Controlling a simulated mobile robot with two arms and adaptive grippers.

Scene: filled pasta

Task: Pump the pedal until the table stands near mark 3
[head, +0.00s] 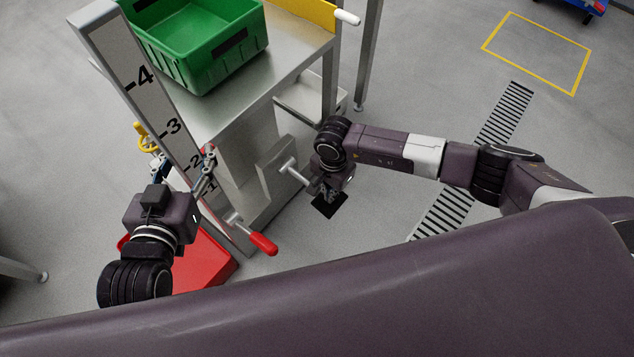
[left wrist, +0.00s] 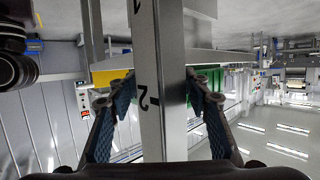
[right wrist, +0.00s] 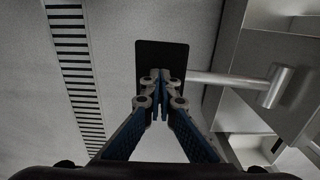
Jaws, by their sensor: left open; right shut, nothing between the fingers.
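The table (head: 290,72) has a grey metal top and bears a green crate (head: 190,75). In front of it stands a tall scale post (head: 120,60) with marks 1 to 4; marks 1 and 2 also show on the post in the left wrist view (left wrist: 160,125). A small red bit (head: 210,149) shows near mark 2, partly hidden. The black pedal (head: 325,208) is low, on a metal rod. My right gripper (right wrist: 160,76) is shut and empty, its tips over the pedal plate (right wrist: 175,50); contact is unclear. My left gripper (head: 210,165) is open, its fingers either side of the post.
A lever with a red grip (head: 262,243) sticks out near the post's foot. A red object (head: 215,265) lies low beside my left arm. Bare floor lies right of the pedal, with a striped strip (head: 505,112).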

